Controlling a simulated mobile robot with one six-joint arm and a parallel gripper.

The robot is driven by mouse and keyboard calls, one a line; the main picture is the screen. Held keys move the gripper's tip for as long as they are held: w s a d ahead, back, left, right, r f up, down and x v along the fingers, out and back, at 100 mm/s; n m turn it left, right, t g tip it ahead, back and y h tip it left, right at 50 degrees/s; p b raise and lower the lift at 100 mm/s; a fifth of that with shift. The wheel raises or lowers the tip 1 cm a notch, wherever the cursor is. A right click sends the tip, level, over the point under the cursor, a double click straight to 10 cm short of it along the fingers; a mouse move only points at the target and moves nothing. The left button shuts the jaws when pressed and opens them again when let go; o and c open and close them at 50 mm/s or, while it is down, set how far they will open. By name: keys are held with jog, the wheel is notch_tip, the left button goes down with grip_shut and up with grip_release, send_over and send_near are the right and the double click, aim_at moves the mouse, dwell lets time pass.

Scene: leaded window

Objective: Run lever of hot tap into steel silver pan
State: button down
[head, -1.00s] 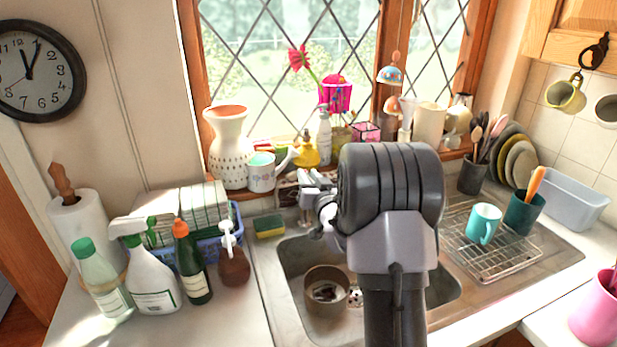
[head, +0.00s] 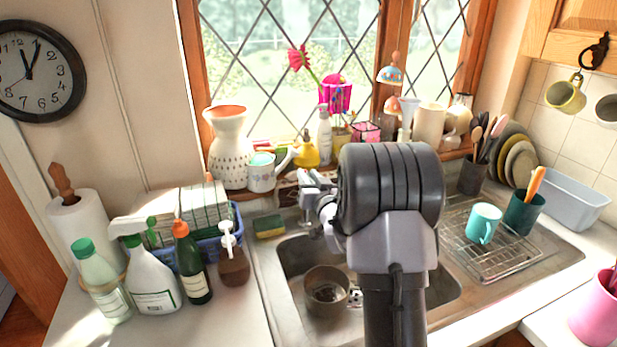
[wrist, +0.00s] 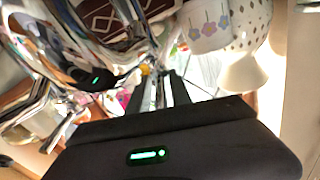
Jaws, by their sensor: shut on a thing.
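The steel pan (head: 326,291) sits upright in the left part of the sink. Something dark and shiny shows inside it, too small to tell what. The chrome tap (head: 315,188) stands behind the sink, partly hidden by my arm. In the wrist view, shiny chrome tap parts (wrist: 98,32) fill the upper left. My gripper (wrist: 158,88) is shut on a thin chrome piece between its dark fingers, seemingly the tap lever (wrist: 150,94). In the head view my arm hides the fingers. I cannot make out a water stream.
A sponge (head: 269,226) lies by the sink's back left corner. A white vase (head: 229,150), a floral mug (head: 262,172) and a yellow kettle (head: 306,152) stand on the sill. Bottles (head: 192,262) crowd the left counter. A drying rack (head: 487,262) with a teal mug (head: 483,223) is right.

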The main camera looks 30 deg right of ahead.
jog(key=shift+d+n+y+b, duration=0.2)
jog(key=shift+n+y+b, duration=0.3)
jog(key=shift+y, duration=0.3)
jog(key=shift+d+n+t+y, duration=0.25)
jog(key=shift+n+y, duration=0.25)
jog(key=shift+y, duration=0.3)
jog(key=n+y, duration=0.1)
jog(key=y+p, duration=0.1)
jog(key=shift+d+r+n+y, duration=0.1)
jog(key=shift+r+n+y, duration=0.15)
jog(key=shift+n+y, duration=0.15)
jog(key=shift+f+y, duration=0.1)
jog(key=shift+y, duration=0.3)
jog(key=c, duration=1.5)
grip_release()
jog(key=shift+o, duration=0.2)
